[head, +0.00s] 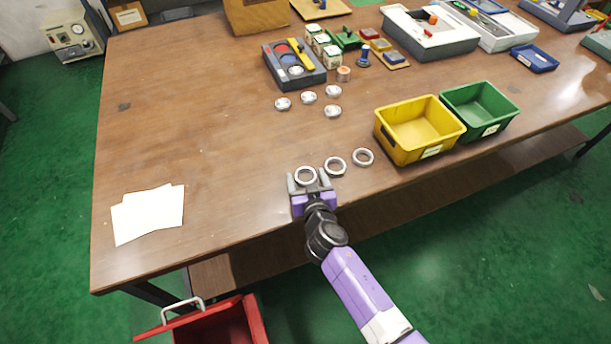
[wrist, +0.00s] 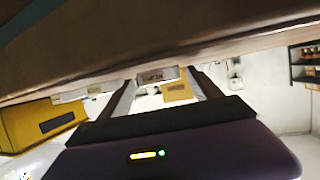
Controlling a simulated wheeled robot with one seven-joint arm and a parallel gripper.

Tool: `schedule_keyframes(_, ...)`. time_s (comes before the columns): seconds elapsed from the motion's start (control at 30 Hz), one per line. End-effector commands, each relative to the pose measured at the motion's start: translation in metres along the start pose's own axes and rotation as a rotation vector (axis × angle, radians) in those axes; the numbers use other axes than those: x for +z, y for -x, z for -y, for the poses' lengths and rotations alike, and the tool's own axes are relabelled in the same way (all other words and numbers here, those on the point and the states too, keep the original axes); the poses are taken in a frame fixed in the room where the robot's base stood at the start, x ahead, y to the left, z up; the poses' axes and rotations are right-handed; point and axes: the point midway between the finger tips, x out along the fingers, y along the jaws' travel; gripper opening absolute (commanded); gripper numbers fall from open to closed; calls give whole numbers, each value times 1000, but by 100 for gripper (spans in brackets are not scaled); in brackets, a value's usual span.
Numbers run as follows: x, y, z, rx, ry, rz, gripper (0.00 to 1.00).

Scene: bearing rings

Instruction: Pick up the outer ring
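Three pale metal rings lie in a row near the table's front edge in the head view: a left ring (head: 297,176), a middle ring (head: 335,175) and a right ring (head: 362,165). My gripper (head: 307,181) is at the left ring, with one finger on each side of it. In the wrist view, which sees the table from low down and inverted, a ring (wrist: 157,76) shows between the tips of my gripper (wrist: 163,80). The fingers look spread, with a small gap to the ring on the right. The fingers' inner contact is not clear.
The wooden table (head: 200,120) is clear to the left, apart from white papers (head: 150,212). Several small metal pieces (head: 308,97) lie behind the rings. A yellow bin (head: 408,152) and a green bin (head: 500,128) stand to the right. A grey tray (head: 312,82) is farther back.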

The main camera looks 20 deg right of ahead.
Motion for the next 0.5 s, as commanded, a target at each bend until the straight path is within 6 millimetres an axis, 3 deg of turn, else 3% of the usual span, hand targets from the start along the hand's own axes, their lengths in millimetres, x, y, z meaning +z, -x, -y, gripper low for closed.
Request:
schedule_keyframes(0.03, 0, 0, 0, 0, 0, 0, 61)
schedule_keyframes(0.3, 0, 0, 0, 0, 0, -1, 11)
schedule_keyframes(0.5, -1, 0, 0, 0, 0, -1, 11)
